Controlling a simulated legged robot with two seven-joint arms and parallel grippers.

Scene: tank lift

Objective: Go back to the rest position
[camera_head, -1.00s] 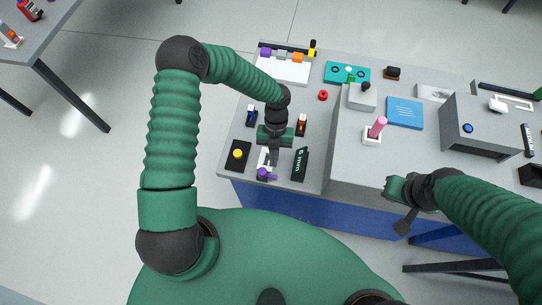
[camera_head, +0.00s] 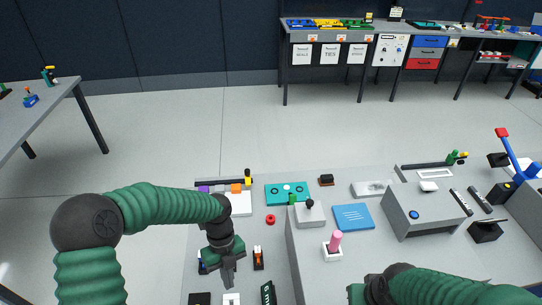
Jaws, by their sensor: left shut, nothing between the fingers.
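My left gripper (camera_head: 228,274) points down over the left part of the grey workbench (camera_head: 263,198). Its fingers are shut with nothing between them. It is just left of a small orange and black item (camera_head: 258,257) and beside a small blue item (camera_head: 202,262). I cannot tell whether it touches anything. My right gripper (camera_head: 357,294) is at the bottom edge, in front of the raised grey block (camera_head: 305,262). Only part of its green body shows; its fingers are cut off.
The bench holds a teal panel (camera_head: 287,193), a blue booklet (camera_head: 353,217), a pink-topped piece (camera_head: 335,241) and a grey housing (camera_head: 425,211). A side table (camera_head: 40,115) stands left. A loaded bench (camera_head: 330,30) stands at the back. Open floor (camera_head: 200,125) lies between.

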